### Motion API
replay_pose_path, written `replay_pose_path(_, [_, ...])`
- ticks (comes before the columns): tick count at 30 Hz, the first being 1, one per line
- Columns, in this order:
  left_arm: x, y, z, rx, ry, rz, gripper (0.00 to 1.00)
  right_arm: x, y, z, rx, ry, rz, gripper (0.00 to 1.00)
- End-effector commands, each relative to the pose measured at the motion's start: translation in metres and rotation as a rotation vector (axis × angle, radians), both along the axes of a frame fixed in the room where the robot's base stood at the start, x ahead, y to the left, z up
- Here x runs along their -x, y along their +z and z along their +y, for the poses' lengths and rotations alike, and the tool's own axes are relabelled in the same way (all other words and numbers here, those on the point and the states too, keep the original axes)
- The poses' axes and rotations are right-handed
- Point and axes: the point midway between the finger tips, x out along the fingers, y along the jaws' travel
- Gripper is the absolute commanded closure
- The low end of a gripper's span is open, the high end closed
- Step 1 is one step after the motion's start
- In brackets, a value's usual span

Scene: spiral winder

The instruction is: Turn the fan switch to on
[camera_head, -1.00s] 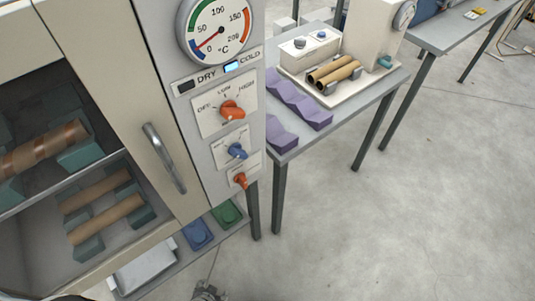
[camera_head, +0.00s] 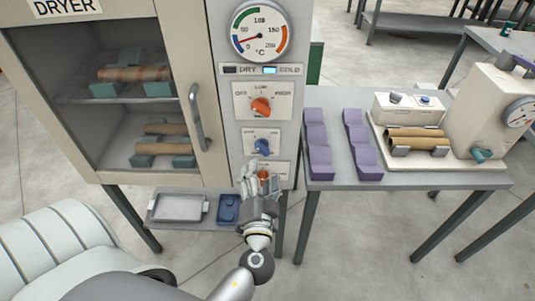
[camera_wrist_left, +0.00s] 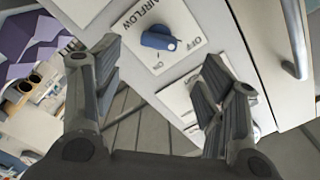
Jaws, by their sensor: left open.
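The dryer's control panel (camera_head: 228,110) carries a large orange knob (camera_head: 261,107), a blue knob (camera_head: 262,147) and a small orange switch (camera_head: 264,174) at the bottom. My left gripper (camera_head: 259,182) is open in front of this lowest switch and partly hides it. In the left wrist view the blue knob (camera_wrist_left: 160,38), on a plate marked AIRFLOW, shows between the open fingers of my left gripper (camera_wrist_left: 160,55). The plate below it (camera_wrist_left: 185,100) is marked OFF; its switch is hidden behind the right-hand finger. I cannot tell whether the gripper touches anything. My right gripper is out of view.
The dryer's door handle (camera_head: 197,117) stands out left of the panel. A shelf below holds a metal tray (camera_head: 178,207) and a blue bin (camera_head: 228,209). A table on the right holds purple blocks (camera_head: 318,145) and a winder machine (camera_head: 480,110).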

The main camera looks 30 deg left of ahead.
Motion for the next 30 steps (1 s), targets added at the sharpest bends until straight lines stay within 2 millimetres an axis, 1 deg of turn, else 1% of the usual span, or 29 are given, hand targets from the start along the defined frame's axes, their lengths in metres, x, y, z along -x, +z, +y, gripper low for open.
replay_pose_path(1, [-0.008, 0.005, 0.005, -0.002, 0.001, -0.001, 0.34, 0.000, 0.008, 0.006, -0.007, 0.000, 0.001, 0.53])
replay_pose_path(6, [-0.037, 0.006, 0.022, -0.001, 0.000, 0.001, 0.34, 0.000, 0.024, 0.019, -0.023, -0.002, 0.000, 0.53])
replay_pose_path(10, [-0.057, 0.004, 0.034, -0.001, -0.002, 0.002, 0.34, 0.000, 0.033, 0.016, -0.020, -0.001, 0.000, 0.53])
replay_pose_path(15, [-0.073, 0.001, 0.044, 0.000, -0.003, 0.004, 0.34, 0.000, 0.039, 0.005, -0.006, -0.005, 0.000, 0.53])
replay_pose_path(19, [-0.079, 0.000, 0.048, 0.001, -0.003, 0.003, 0.34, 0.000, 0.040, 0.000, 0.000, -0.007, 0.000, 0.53])
replay_pose_path(28, [-0.080, -0.001, 0.049, 0.001, -0.003, 0.004, 0.34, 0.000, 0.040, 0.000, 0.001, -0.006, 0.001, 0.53])
replay_pose_path(30, [-0.080, -0.001, 0.049, 0.001, -0.003, 0.004, 0.43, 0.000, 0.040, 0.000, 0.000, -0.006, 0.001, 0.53])
